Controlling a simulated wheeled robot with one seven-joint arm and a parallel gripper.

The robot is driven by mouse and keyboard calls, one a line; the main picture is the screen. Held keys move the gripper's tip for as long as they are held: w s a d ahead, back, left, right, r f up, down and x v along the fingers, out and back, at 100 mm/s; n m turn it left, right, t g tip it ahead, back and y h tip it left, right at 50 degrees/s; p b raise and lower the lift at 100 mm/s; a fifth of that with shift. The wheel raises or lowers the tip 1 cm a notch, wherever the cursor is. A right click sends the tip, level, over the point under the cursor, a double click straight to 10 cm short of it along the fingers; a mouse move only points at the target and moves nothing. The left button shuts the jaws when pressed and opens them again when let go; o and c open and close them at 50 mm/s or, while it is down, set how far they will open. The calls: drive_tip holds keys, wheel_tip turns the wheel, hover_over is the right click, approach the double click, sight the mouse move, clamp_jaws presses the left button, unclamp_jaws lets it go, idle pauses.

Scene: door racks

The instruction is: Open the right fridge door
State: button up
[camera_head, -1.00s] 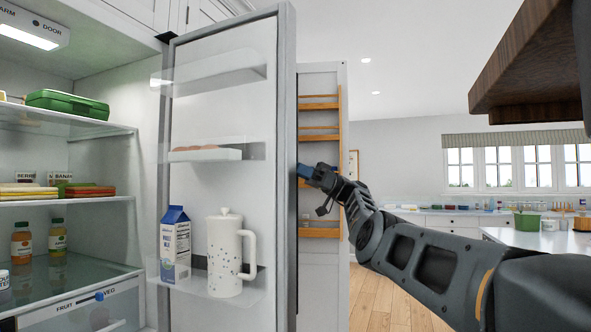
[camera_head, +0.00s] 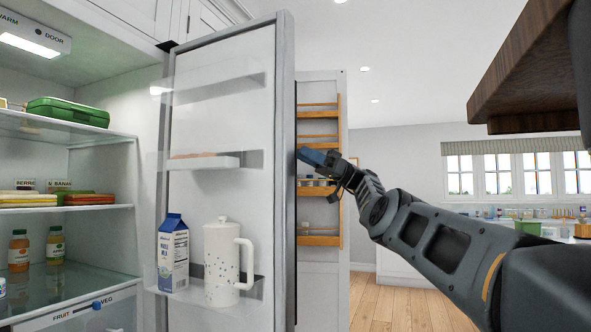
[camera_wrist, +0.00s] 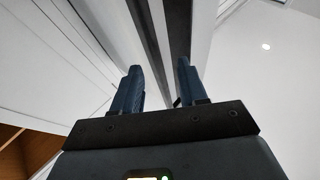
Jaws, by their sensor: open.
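The right fridge door (camera_head: 218,120) stands swung open, its inner side with clear shelves facing me. A milk carton (camera_head: 173,253) and a white speckled jug (camera_head: 222,265) stand on its lower shelf. My gripper (camera_head: 310,156) is at the door's free edge, at about mid height. In the wrist view, my gripper (camera_wrist: 158,85) is open, its two blue fingers apart, with the door's dark edge strip (camera_wrist: 178,40) running up beyond and between them. I cannot tell whether a finger touches the door.
The fridge interior (camera_head: 70,220) is exposed at left, with bottles and boxes on shelves. Another open door with wooden racks (camera_head: 319,240) stands behind my gripper. A dark wooden slab (camera_head: 525,75) hangs at upper right. Wood floor (camera_head: 395,305) shows clear beyond.

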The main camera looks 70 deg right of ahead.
drive_tip(key=s+d+r+p, duration=0.3)
drive_tip(key=s+r+p, duration=0.2)
drive_tip(key=s+p, duration=0.1)
drive_tip(key=shift+s, duration=0.8)
